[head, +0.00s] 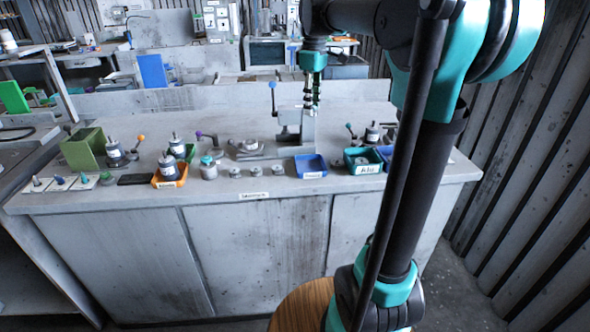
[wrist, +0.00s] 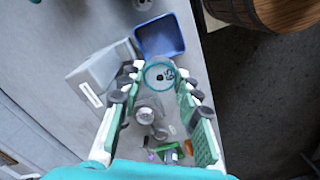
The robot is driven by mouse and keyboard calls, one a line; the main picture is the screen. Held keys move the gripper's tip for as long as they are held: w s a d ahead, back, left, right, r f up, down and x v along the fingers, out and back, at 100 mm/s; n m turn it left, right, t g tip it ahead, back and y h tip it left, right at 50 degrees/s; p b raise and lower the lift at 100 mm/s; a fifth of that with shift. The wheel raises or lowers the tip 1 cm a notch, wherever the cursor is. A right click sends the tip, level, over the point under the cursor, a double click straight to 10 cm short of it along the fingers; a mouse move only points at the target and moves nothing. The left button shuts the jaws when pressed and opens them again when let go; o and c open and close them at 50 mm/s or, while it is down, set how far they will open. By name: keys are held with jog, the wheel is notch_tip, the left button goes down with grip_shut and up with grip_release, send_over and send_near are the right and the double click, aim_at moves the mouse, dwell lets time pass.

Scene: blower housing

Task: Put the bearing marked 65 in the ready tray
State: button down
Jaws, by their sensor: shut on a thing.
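My gripper (wrist: 157,78) is shut on a round, pale disc with a teal rim and dark marks (wrist: 160,76), which I take to be the bearing. The marks are too small to read surely. In the head view my gripper (head: 313,98) hangs above the bench near the grey upright stand, and the held thing is not clear there. A blue tray (head: 310,175) lies at the bench's front edge; its label is unreadable. It also shows in the wrist view (wrist: 178,52), beyond the fingertips, and looks empty. I cannot tell which tray is the ready tray.
A green tray labelled "Alu" (head: 364,169) stands right of the blue tray, with another blue tray (head: 387,153) beside it. Several small round parts (head: 256,171) lie left. An orange tray (head: 170,184) stands farther left. The grey stand (head: 304,130) rises behind the blue tray.

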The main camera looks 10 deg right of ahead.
aim_at(310, 168)
notch_tip(310, 168, down, 20)
jog(key=shift+r, duration=0.25)
jog(key=shift+f, duration=0.1)
jog(key=c, duration=1.1)
grip_release()
jog(key=shift+o, duration=0.2)
notch_tip(310, 168, up, 12)
jog(key=s+d+f+m, duration=0.1)
jog(key=s+f+m, duration=0.1)
jog(key=s+f, duration=0.1)
jog(key=s+f+m+t, duration=0.1)
jog(key=s+f, duration=0.3)
jog(key=s+d+f+m+t, duration=0.1)
jog(key=s+f+m, duration=0.1)
jog(key=s+f, duration=0.1)
jog(key=shift+s+d+f+m, duration=0.3)
jog(key=shift+f, duration=0.25)
jog(key=s+d+f+m+t, duration=0.1)
jog(key=s+f+m, duration=0.4)
jog(key=s+f, duration=0.5)
jog(key=shift+s+d+m+t, duration=0.3)
jog(key=shift+s+t, duration=0.3)
jog(key=shift+s, duration=0.15)
